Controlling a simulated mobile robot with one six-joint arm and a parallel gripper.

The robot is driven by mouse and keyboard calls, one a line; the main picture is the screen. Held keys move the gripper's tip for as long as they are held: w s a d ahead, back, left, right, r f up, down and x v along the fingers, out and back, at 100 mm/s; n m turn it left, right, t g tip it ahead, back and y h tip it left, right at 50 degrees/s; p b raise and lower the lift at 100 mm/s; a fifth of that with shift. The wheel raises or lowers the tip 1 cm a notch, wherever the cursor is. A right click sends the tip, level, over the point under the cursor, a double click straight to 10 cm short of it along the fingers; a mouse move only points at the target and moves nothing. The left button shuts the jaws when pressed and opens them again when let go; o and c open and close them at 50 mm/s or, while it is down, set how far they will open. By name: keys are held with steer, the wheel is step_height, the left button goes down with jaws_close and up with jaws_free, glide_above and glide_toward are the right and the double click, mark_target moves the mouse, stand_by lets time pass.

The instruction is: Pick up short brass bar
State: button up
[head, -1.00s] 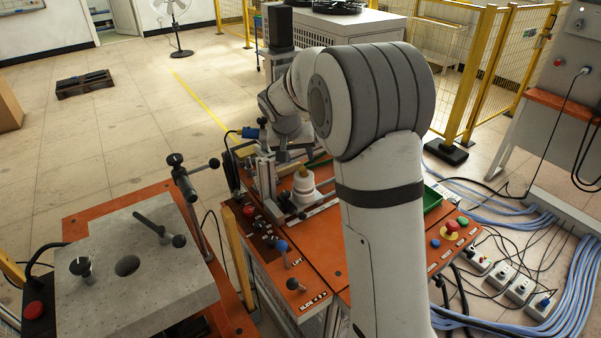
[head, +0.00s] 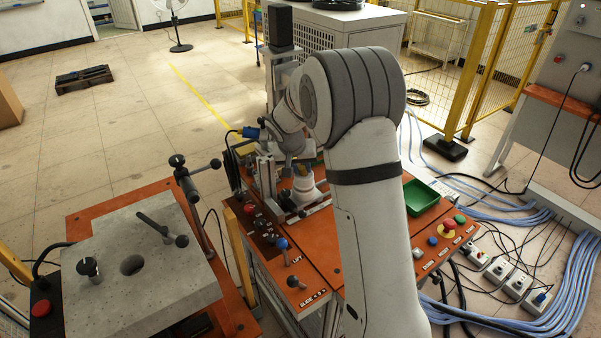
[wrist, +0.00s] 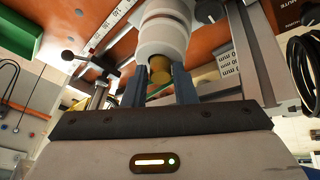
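The short brass bar (wrist: 160,72) shows in the wrist view as a yellow round piece at the mouth of a white cylindrical holder (wrist: 163,35). My gripper (wrist: 160,82) has its two dark fingers apart, one on each side of the bar, with the bar between the tips. Whether the fingers touch it is hard to make out. In the head view the white holder (head: 304,188) stands on the orange bench, and my wrist hides the bar and the fingers.
The orange bench (head: 318,240) carries levers and buttons at its front. A green tray (head: 424,198) is at its right. A vertical slide column (head: 284,75) stands behind my wrist. A grey stone plate (head: 120,290) with clamps is at the left.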

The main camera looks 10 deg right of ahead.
jaws_close()
steer(key=shift+r, duration=0.1)
